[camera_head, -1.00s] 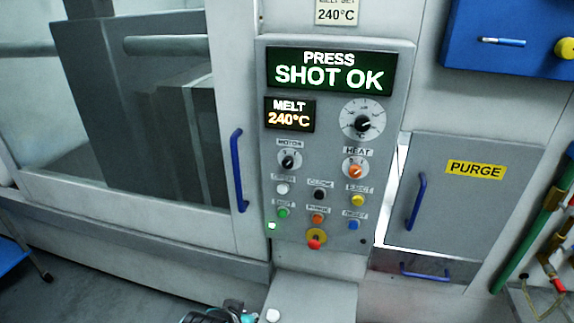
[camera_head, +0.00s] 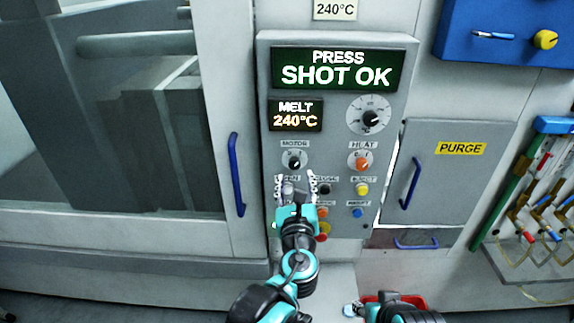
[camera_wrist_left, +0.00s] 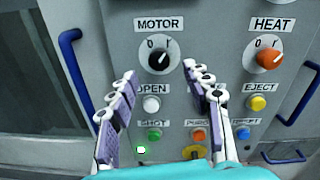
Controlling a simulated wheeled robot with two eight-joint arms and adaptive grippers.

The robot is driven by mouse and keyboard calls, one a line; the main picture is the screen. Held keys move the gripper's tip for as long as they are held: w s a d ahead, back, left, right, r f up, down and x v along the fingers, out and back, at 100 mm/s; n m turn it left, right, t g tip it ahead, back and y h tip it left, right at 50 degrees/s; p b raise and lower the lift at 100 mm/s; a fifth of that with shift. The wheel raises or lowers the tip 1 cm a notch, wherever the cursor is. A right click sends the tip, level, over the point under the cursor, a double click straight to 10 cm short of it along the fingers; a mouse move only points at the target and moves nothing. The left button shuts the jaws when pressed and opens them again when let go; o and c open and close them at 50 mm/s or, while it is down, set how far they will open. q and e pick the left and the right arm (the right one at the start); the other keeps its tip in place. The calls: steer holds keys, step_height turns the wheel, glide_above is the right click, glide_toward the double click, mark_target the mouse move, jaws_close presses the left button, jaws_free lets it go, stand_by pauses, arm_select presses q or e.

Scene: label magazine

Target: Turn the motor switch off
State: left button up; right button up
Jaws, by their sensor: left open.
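The motor switch (camera_head: 294,160) is a black rotary knob with a white pointer on the grey control panel (camera_head: 390,65), under the MOTOR label. In the left wrist view the motor switch (camera_wrist_left: 158,56) shows 0 and I marks above it, and its pointer leans up and right, toward the I. My left gripper (camera_head: 296,180) is open, just below the knob, over the button rows. In the left wrist view its two fingers (camera_wrist_left: 158,72) stand apart, with the knob beyond the tips. They do not touch it. My right gripper (camera_head: 355,308) shows only partly at the bottom.
The orange heat knob (camera_head: 362,161) is to the right of the motor switch. Push buttons, such as the white OPEN button (camera_wrist_left: 152,103), sit below. A blue door handle (camera_head: 236,175) is on the left and the PURGE door (camera_head: 450,185) on the right.

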mark_target(295, 166)
arm_select(q)
steer(key=w+b, duration=0.1)
steer(key=w, duration=0.5)
steer(key=shift+w+a, duration=0.1)
steer(key=shift+w, duration=0.2)
steer(key=shift+c, duration=0.2)
jaws_close()
